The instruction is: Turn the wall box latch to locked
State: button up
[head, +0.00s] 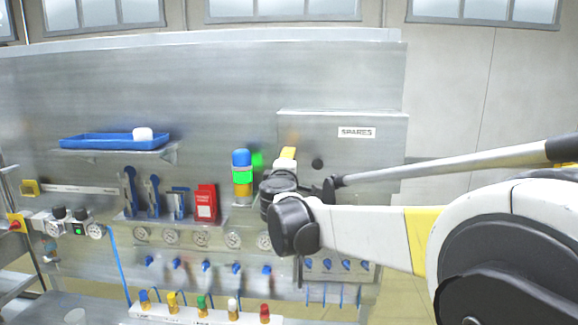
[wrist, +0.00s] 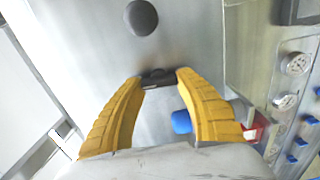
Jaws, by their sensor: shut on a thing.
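The wall box (head: 360,150) is a grey metal box with a "SPARES" label, at the right of the panel in the head view. In the wrist view, a small dark latch (wrist: 157,77) sits on grey metal between the fingertips. My gripper (wrist: 158,80) has yellow fingers, shut on the latch from both sides. In the head view, my gripper (head: 288,152) shows only as a yellow tip at the box's left part. My arm hides the latch there, and I cannot tell which way it is turned. A round black knob (head: 317,164) is on the box face, also in the wrist view (wrist: 141,17).
A stack light (head: 242,172) with blue, green and orange sections stands just left of my gripper. Its blue top (wrist: 181,122) shows beside a finger. Further left are a red box (head: 206,203) and a blue tray (head: 115,141) on a shelf. Gauges and blue valves lie below.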

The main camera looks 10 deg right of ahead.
jog(key=shift+n, duration=0.4)
jog(key=o, duration=1.2)
jog(key=v, duration=1.2)
jog(key=shift+d, duration=0.1)
